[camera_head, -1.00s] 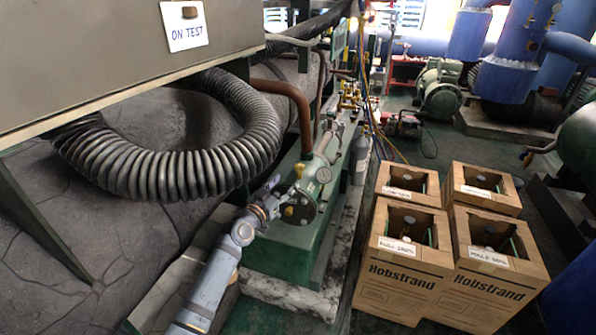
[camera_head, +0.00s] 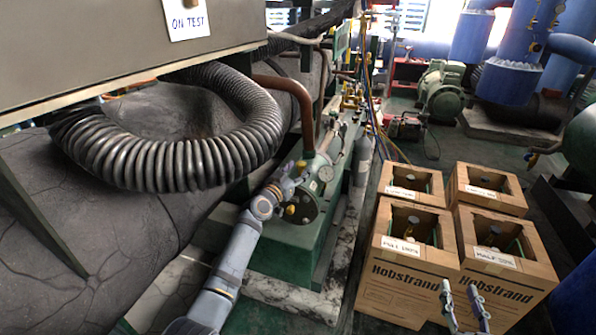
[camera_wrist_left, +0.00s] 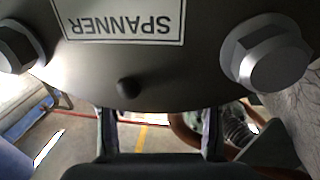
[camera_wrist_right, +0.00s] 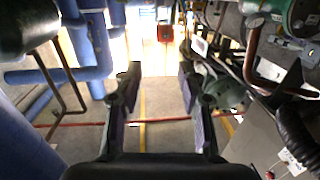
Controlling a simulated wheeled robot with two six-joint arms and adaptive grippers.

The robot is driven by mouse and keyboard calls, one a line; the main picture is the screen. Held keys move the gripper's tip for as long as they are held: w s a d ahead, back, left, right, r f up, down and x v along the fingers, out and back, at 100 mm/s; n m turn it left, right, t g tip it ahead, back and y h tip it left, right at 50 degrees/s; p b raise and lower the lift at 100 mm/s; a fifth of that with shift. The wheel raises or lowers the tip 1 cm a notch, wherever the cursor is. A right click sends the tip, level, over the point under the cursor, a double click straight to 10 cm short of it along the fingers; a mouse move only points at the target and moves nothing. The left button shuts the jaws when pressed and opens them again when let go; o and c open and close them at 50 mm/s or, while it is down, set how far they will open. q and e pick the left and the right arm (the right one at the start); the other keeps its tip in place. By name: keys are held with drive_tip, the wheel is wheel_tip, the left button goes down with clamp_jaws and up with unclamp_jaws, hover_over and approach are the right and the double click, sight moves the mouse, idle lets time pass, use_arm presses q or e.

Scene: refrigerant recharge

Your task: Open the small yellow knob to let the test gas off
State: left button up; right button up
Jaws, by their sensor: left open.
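A small yellow knob (camera_head: 290,210) shows on the end of the green machine (camera_head: 312,232), just beside my left gripper (camera_head: 284,178). My left gripper is at the machine's round end plate; the head view shows its fingers only small. In the left wrist view its two fingers (camera_wrist_left: 160,135) are apart with nothing between them, below a dark plate (camera_wrist_left: 195,75) with large bolts and a "SPANNER" label. No yellow knob shows in that view. My right gripper (camera_head: 460,288) is open and empty in front of the boxes; its spread fingers also show in the right wrist view (camera_wrist_right: 158,85).
Several cardboard boxes (camera_head: 405,288) with cylinders inside stand right of the machine. A ribbed black hose (camera_head: 165,165) loops at the left, below a cabinet with an "ON TEST" sign (camera_head: 186,17). A grey cylinder (camera_head: 362,160) stands beside the machine.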

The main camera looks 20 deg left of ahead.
use_arm(q)
drive_tip(key=shift+w, duration=0.15)
use_arm(e)
drive_tip(key=shift+w+r+t, duration=0.1)
drive_tip(key=shift+r+t, duration=0.3)
drive_tip(key=shift+r, duration=0.3)
